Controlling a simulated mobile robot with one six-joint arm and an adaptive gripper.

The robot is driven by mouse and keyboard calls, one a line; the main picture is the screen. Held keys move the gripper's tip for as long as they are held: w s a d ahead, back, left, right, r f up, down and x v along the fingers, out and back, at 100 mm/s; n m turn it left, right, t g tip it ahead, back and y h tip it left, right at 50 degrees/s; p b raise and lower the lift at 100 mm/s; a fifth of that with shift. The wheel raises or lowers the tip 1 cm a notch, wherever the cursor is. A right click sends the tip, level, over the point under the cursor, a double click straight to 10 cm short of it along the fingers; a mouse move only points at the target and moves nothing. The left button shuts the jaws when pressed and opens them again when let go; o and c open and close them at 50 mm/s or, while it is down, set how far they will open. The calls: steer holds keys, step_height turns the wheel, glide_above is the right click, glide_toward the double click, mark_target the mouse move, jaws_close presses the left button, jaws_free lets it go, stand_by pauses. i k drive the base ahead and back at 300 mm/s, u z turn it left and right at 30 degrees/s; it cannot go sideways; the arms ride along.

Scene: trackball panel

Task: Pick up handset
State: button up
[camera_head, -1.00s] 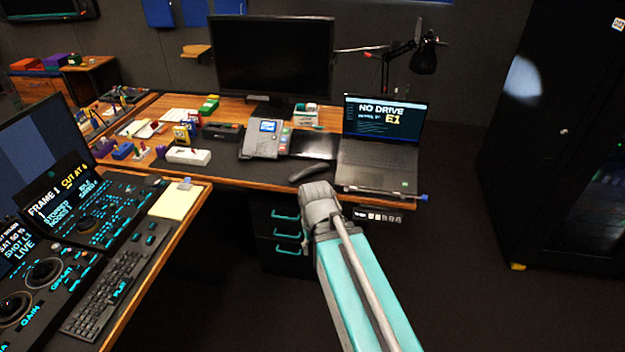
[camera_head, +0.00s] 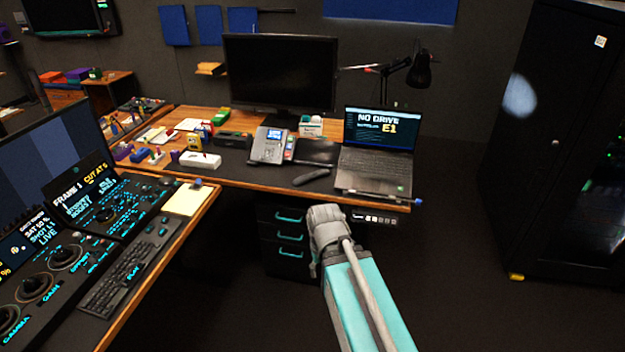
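The dark handset (camera_head: 311,176) lies on the black mat near the desk's front edge, off its cradle. The grey desk phone (camera_head: 269,147) with a lit blue screen stands behind it to the left. The teal and grey arm is mine. Its grey end, with my gripper (camera_head: 318,255), is in front of the desk and lower in the picture than the handset, apart from it. The fingers are mostly hidden by my wrist, so I cannot tell how they are set or whether they hold anything.
An open laptop (camera_head: 376,152) stands right of the handset. A monitor (camera_head: 280,72) stands behind the phone. A white box (camera_head: 200,160) lies to the left. A drawer unit (camera_head: 283,245) is under the desk. A control console (camera_head: 100,215) fills the left.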

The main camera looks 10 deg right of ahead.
mark_target(301, 180)
steer(key=u, duration=0.1)
steer(key=i, duration=1.15)
steer(key=z, duration=0.4)
